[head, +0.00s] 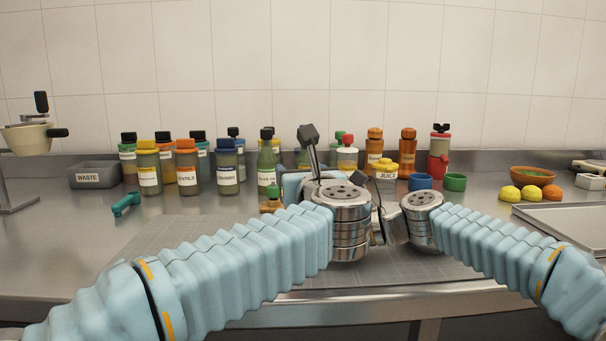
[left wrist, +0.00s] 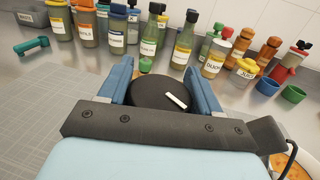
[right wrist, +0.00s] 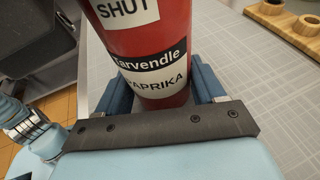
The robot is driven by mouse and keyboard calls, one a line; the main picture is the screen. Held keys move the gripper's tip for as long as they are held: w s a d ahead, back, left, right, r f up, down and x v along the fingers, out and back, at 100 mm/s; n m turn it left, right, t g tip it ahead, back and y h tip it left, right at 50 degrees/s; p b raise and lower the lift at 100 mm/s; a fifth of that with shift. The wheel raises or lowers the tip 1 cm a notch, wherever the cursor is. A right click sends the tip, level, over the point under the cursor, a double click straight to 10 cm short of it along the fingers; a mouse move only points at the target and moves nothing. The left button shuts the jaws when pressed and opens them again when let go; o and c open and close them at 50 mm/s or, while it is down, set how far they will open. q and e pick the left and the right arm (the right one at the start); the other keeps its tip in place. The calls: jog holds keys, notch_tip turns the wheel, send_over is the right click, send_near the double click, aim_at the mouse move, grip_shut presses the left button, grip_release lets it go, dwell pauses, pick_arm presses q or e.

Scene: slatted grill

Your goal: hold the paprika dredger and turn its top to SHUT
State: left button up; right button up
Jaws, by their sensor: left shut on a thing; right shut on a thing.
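The paprika dredger (right wrist: 177,40) is red with white SHUT and PAPRIKA labels in the right wrist view. My right gripper (right wrist: 152,88) is shut on its body, one blue finger on each side. In the left wrist view, my left gripper (left wrist: 157,78) is shut on the round black top (left wrist: 148,97). A short white mark (left wrist: 177,99) lies slanted on the top, to the right of its middle. How the mark lines up with the SHUT label cannot be told. In the head view the dredger is mostly hidden behind my wrists.
Labelled jars and bottles (head: 228,168) stand in a row behind. A WASTE bin (head: 95,175) and a green-handled tool (head: 125,204) are at the left. Blue (head: 420,181) and green (head: 455,182) cups, fruit (head: 531,193) and a tray (head: 560,220) are at the right. The gridded mat (head: 160,238) is clear at left.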

pick_arm(q)
jog(key=shift+s+n+g+y, duration=0.1)
jog(key=shift+n+g+y, duration=0.3)
jog(key=shift+n+y, duration=0.7)
jog(key=shift+y, duration=0.4)
jog(key=o, duration=1)
jog(key=shift+a, duration=0.1)
jog(key=v, duration=1.2)
pick_arm(e)
jog(key=o, duration=1.2)
jog(key=shift+o, duration=0.2)
